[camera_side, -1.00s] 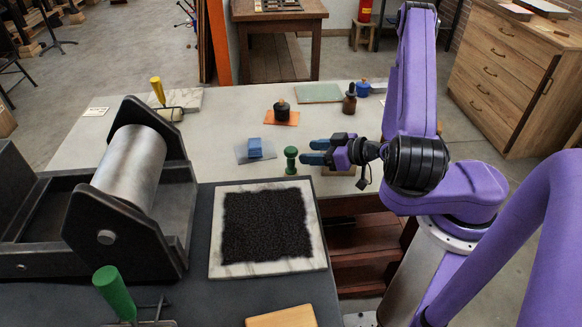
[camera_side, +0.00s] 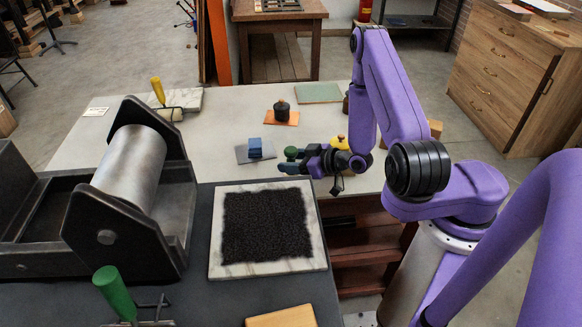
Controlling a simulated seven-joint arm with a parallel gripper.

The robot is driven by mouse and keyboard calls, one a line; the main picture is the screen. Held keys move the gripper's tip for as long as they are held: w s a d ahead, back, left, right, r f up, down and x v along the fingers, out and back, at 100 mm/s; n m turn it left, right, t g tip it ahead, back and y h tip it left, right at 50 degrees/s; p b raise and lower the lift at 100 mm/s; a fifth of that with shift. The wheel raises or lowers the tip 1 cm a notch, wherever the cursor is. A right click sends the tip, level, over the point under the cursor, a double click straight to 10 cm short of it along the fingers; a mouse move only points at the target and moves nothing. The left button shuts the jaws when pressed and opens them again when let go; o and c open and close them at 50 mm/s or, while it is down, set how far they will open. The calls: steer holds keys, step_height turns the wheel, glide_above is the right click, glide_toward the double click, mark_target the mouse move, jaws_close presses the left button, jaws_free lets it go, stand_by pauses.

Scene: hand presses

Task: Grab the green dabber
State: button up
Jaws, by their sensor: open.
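The green dabber (camera_side: 291,152) stands upright on the pale table, close to the back edge of the dark press bed. Only its green knob shows clearly; my gripper hides its lower part. My gripper (camera_side: 289,161) reaches in from the right at the dabber, its blue-tipped fingers level with the dabber's body. The jaws are open. One finger shows on the near side of the dabber; I cannot tell whether either finger touches it.
A blue block on a grey plate (camera_side: 242,157) lies just left of the dabber. A black dabber on an orange plate (camera_side: 290,122) is behind. A yellow knob (camera_side: 338,141) shows behind my wrist. A black-inked slab (camera_side: 216,250) lies in front. The press roller (camera_side: 131,166) stands left.

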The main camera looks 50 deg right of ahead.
steer(key=shift+w+a+f, duration=0.1)
steer(key=shift+w, duration=0.2)
jaws_close()
steer(key=shift+r, duration=0.2)
